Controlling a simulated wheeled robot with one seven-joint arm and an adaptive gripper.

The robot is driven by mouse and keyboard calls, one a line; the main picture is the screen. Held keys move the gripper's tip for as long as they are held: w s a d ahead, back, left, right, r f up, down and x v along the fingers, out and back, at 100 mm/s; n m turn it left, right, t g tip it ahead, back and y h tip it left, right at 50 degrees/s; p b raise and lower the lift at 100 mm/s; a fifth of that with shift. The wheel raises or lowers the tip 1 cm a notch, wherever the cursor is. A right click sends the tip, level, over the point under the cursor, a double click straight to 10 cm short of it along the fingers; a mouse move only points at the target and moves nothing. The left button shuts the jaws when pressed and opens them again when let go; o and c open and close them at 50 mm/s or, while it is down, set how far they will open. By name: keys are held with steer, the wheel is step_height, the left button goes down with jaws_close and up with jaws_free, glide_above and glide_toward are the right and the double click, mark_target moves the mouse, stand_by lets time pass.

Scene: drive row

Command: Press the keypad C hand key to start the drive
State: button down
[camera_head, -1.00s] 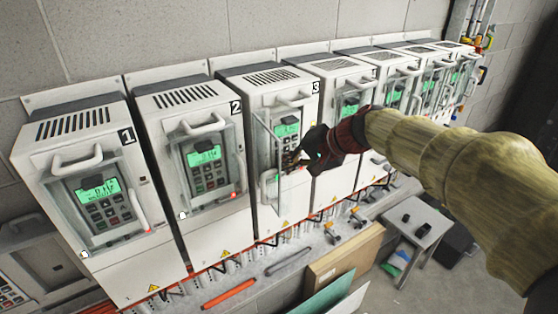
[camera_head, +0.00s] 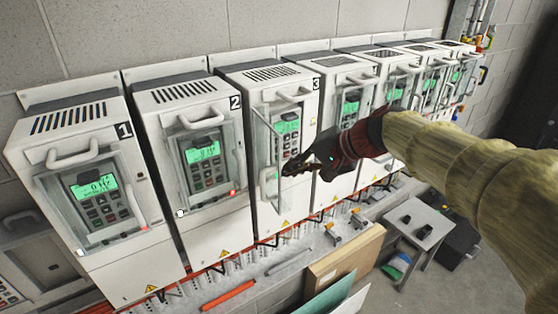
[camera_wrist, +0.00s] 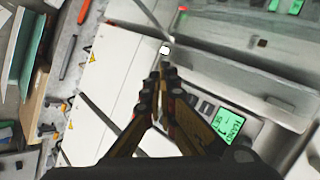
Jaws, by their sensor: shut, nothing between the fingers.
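Drive 3 (camera_head: 268,75) has its clear cover (camera_head: 264,140) swung out to the left. Its keypad shows a lit green display (camera_head: 288,127) above small keys. No letter C is legible, so I cannot tell whether this is keypad C. My gripper (camera_head: 288,169) is shut and empty, in front of the lower part of this keypad. In the wrist view my gripper's closed fingertips (camera_wrist: 164,72) lie beside a keypad with a green display (camera_wrist: 229,124) and several keys (camera_wrist: 205,108). The fingers hide some keys. I cannot tell whether the tips touch anything.
Drive 1 (camera_head: 65,123) and drive 2 (camera_head: 180,95) stand to the left with clear covers over their keypads. More drives stand to the right. A ledge with an orange bar (camera_head: 228,295) runs below. A small grey table (camera_head: 420,222) stands at the lower right.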

steer(key=s+d, duration=0.1)
steer(key=s+b, duration=0.1)
steer(key=shift+s+d, duration=0.3)
steer(key=shift+d, duration=0.1)
stand_by(3.2)
steer(key=s+d+f+n+h+b, duration=0.1)
steer(key=s+d+f+h+b, duration=0.1)
steer(key=s+d+f+b, duration=0.3)
steer(key=s+d+f+n+h+b, duration=0.1)
steer(key=s+d+f+h+b, duration=0.2)
steer(key=s+f+b, duration=0.8)
steer(key=s+d+f+n+h+b, duration=0.2)
steer(key=s+d+f+b, duration=0.5)
steer(key=f, duration=1.3)
steer(key=shift+s+d+f+h+b, duration=0.15)
steer(key=shift+s+d+h+b, duration=0.35)
steer(key=shift+s+b, duration=0.6)
